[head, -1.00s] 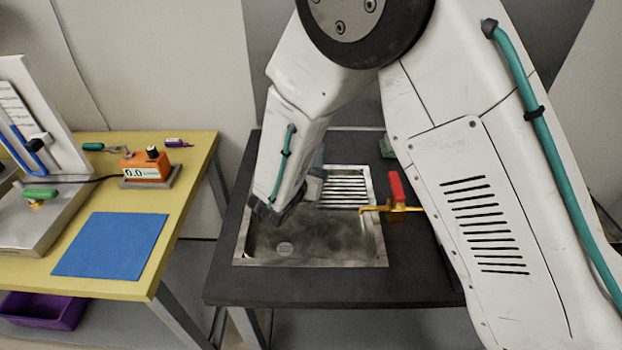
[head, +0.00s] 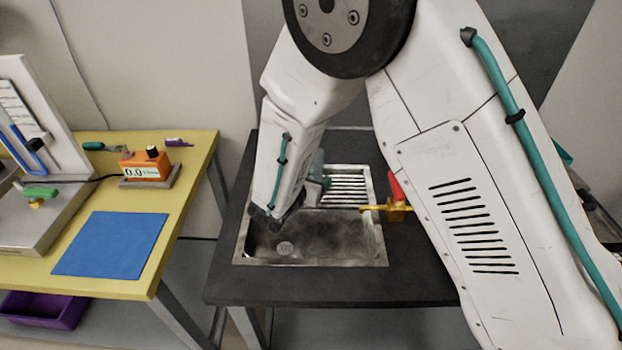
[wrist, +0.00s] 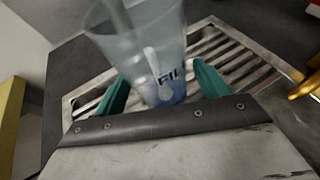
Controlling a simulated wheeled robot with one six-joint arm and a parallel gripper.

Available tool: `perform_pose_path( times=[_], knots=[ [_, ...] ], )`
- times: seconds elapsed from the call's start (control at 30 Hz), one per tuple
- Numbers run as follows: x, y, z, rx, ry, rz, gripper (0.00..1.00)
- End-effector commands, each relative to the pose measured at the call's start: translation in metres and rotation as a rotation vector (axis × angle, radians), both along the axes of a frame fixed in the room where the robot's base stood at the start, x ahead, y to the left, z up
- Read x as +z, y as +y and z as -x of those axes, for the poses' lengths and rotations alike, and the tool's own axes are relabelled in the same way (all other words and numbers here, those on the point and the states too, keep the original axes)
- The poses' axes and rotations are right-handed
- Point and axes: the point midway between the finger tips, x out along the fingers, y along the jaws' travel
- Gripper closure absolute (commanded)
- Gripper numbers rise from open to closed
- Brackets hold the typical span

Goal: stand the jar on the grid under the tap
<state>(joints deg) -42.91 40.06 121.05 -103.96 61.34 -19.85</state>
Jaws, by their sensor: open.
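The jar (wrist: 150,60) is clear and bluish, with dark lettering and blue near its base. In the wrist view it is between the two green fingers of my gripper (wrist: 165,90), which is open around it. Its base appears to be at the slatted metal grid (wrist: 235,62); exact contact is hard to tell. In the head view the grid (head: 348,188) is at the back of the sink, and my wrist hides most of the jar. The brass tap (head: 397,210) with a red handle is right of the sink; its brass shows in the wrist view (wrist: 306,86).
The steel sink basin (head: 335,240) is set in a dark counter (head: 330,285). Left is a yellow table (head: 190,200) with a blue mat (head: 110,245), an orange meter (head: 147,166) and a stand. A purple bin (head: 45,310) is below. My arm covers the counter's right side.

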Motion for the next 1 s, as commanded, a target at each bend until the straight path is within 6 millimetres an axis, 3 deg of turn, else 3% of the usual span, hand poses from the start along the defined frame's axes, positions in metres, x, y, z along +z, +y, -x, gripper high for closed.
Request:
perform_pose_path(
  times=[0.5,0.7,1.0],
  knots=[
    [0.038,0.039,0.084,0.004,0.000,-0.001,0.26],
    [0.043,0.043,0.095,0.001,0.000,0.000,0.26],
    [0.050,0.035,0.093,-0.033,-0.005,-0.018,0.26]
  ],
)
